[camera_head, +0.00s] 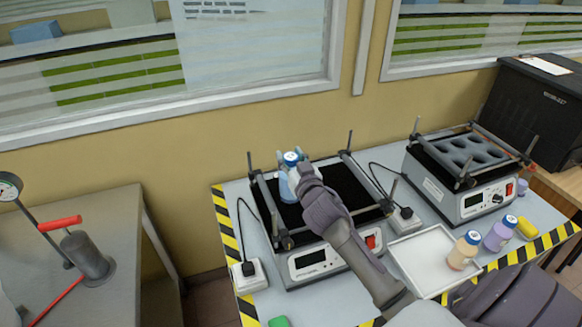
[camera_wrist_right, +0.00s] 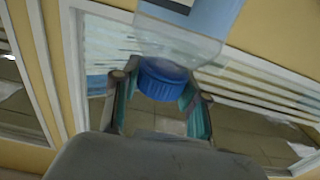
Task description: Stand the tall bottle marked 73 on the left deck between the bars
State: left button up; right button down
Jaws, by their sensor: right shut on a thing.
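A light-blue bottle (camera_head: 287,187) with a blue cap with a white top (camera_head: 291,158) is in my right gripper (camera_head: 295,168), over the left deck. The deck is a black mat (camera_head: 345,185) with dark bars around it on a grey device. The bottle looks about upright; whether its base touches the mat is unclear. In the right wrist view the fingers close around the blue cap (camera_wrist_right: 165,79), with the bottle body (camera_wrist_right: 178,40) beyond. No number can be read on the bottle. My left gripper is not in view.
A second device with a holed deck (camera_head: 468,150) stands to the right. A white tray (camera_head: 425,250), a cream bottle (camera_head: 464,252), a purple bottle (camera_head: 500,234) and a yellow item (camera_head: 527,228) are at the right front. A power plug block (camera_head: 248,275) is left of the device.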

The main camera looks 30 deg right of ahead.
aim_at(291, 168)
notch_tip(291, 168, down, 3)
jog(key=shift+s+r, duration=0.1)
jog(key=shift+r, duration=0.05)
jog(key=shift+f, duration=0.3)
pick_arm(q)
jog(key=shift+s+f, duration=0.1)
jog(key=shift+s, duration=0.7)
pick_arm(e)
jog(key=shift+f, duration=0.15)
jog(key=c, duration=0.6)
grip_release()
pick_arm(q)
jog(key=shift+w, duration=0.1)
